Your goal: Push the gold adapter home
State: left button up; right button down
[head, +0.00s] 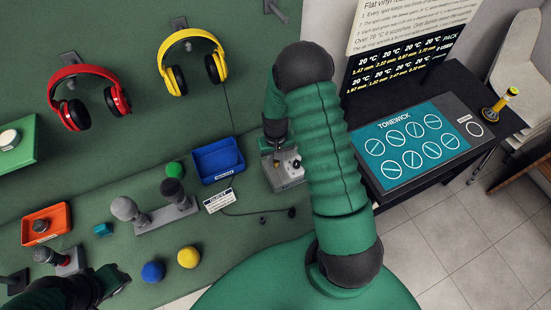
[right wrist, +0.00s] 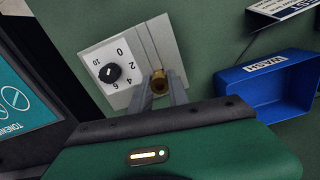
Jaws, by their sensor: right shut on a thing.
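The gold adapter (right wrist: 159,82) shows in the right wrist view between the two grey fingers of my right gripper (right wrist: 161,92), which is shut on it. It sits against the edge of a pale grey unit (right wrist: 122,62) with a black numbered dial (right wrist: 109,73). I cannot tell how deep the adapter is seated. In the head view the unit (head: 291,177) stands on the green bench, with my right gripper (head: 277,146) at its far side; the adapter is not clear there. My left gripper (head: 117,281) is at the lower left, apart from the unit; its jaws are unclear.
A blue tray (head: 218,161) stands left of the unit; it is labelled WASH in the right wrist view (right wrist: 270,92). Left are an orange tray (head: 46,224) and coloured balls. A black table (head: 440,100) is right.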

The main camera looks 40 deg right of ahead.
jog(key=shift+f, duration=0.45)
jog(key=c, duration=1.2)
grip_release()
jog(key=shift+o, duration=0.2)
jog(key=shift+r, duration=0.1)
notch_tip(320, 180, up, 17)
jog(key=b, duration=0.1)
jog(key=shift+f, duration=0.2)
jog(key=shift+w+d, duration=0.1)
